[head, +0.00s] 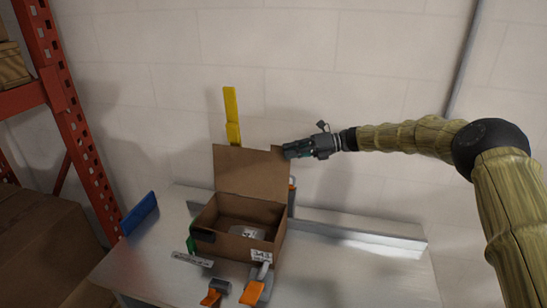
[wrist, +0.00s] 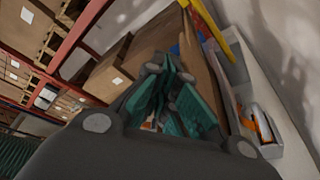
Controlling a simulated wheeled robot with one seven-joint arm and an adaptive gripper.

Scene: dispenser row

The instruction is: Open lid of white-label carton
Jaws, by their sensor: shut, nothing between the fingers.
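The carton (head: 271,243) is an open-topped brown cardboard box on the grey table, with a white label (head: 261,256) on its front. Its lid (head: 247,172) stands up at the back, raised and roughly upright. A light object lies inside the carton. My gripper (head: 289,151) is at the top right corner of the lid, very close to it; I cannot tell whether it touches. The fingers are shut with nothing between them. In the wrist view the closed green fingers (wrist: 172,98) show beside a brown cardboard panel.
Orange-and-grey tools (head: 253,290) lie in front of the carton on the table (head: 350,275). A yellow strip (head: 232,115) stands behind the lid. A blue piece (head: 139,213) is at the left edge. A red rack (head: 68,120) stands left. The table's right side is clear.

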